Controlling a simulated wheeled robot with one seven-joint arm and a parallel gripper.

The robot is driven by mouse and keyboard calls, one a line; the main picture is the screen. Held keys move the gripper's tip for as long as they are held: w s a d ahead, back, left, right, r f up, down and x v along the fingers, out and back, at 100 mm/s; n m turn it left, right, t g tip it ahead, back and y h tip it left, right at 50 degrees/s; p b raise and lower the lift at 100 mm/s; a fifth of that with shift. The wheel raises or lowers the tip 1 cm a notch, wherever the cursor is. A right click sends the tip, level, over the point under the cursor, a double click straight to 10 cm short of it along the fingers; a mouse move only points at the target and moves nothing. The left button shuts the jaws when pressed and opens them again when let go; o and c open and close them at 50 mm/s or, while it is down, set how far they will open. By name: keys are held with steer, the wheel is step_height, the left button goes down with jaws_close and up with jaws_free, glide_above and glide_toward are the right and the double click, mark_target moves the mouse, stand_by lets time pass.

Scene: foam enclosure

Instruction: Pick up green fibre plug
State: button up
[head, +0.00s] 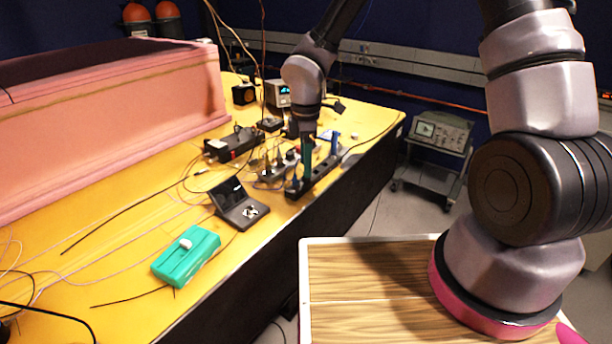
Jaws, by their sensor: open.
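A slim upright dark green piece (307,155), which looks like the green fibre plug, stands at a long black strip (322,176) near the right edge of the yellow table. My gripper (308,136) points down right over its top. The jaws are open, and the fingers are too small and dark to make out well. I cannot tell whether they touch the plug. The plug's upper end is hidden by my gripper.
A blue upright piece (335,143) stands close to the right. Cables and a black box (233,144) lie to the left. A small black stand (238,205) and a teal box (187,256) are nearer on the yellow table (110,262).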

steer(key=shift+f, duration=1.25)
jaws_close()
steer(key=shift+r, duration=0.1)
